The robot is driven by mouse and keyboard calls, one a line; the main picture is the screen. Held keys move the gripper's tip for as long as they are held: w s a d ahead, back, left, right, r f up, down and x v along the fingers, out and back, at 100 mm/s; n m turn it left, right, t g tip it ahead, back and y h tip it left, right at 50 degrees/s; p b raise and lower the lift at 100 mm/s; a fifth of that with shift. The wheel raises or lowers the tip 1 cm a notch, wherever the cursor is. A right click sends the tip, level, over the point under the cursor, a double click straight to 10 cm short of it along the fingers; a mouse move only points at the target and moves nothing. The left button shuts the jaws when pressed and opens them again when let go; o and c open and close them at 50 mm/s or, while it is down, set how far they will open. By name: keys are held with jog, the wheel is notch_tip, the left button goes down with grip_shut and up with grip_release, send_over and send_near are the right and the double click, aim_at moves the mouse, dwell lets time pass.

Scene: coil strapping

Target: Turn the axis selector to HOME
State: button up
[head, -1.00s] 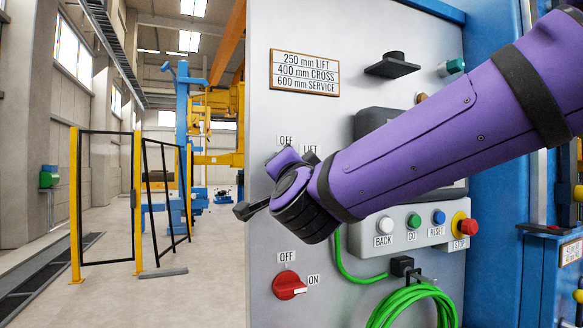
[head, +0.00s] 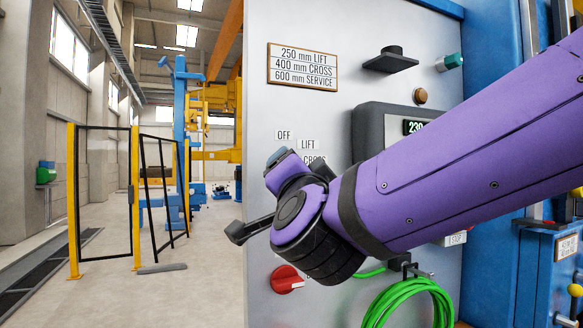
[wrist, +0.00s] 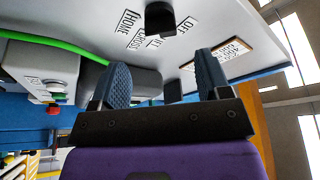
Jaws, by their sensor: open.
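The axis selector is a black knob (wrist: 160,18) on the grey panel, at the top middle of the wrist view. White labels fan around it: HOME (wrist: 130,22), CROSS, LIFT and OFF (wrist: 188,23). Which label the knob points at, I cannot tell. My gripper (wrist: 162,68) is open, its two blue ribbed fingers apart with nothing between them. The knob lies beyond the fingers and looks apart from them. In the head view my gripper (head: 283,160) is beside the OFF, LIFT and CROSS labels (head: 308,145), and my wrist hides the knob and HOME.
A red OFF/ON switch (head: 287,280) sits below my wrist, partly covered. A green cable coil (head: 410,305) hangs lower right. A black bracket (head: 391,61) sticks out above. A dark display unit (head: 368,125) is behind my forearm.

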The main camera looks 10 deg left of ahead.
jog(key=shift+v, duration=1.35)
jog(key=d+f+n+g, duration=0.3)
jog(key=d+f+g, duration=0.1)
jog(key=d, duration=0.6)
jog(key=d+f+n+g, duration=0.3)
jog(key=d+n, duration=0.1)
jog(key=d, duration=0.5)
jog(key=s+d+f+g+h, duration=0.2)
jog(key=s+d+f, duration=0.1)
jog(key=d, duration=0.4)
jog(key=s+d+f+g+h, duration=0.2)
jog(key=s+d+f+g, duration=0.1)
jog(key=s+d, duration=0.3)
jog(key=s+d+f+m+g+h, duration=0.1)
jog(key=s+d+f+g+h, duration=0.1)
jog(key=s+d+f, duration=0.3)
jog(key=d, duration=0.3)
jog(key=shift+s+g+h, duration=0.25)
jog(key=shift+g+h, duration=0.05)
jog(key=shift+h, duration=0.1)
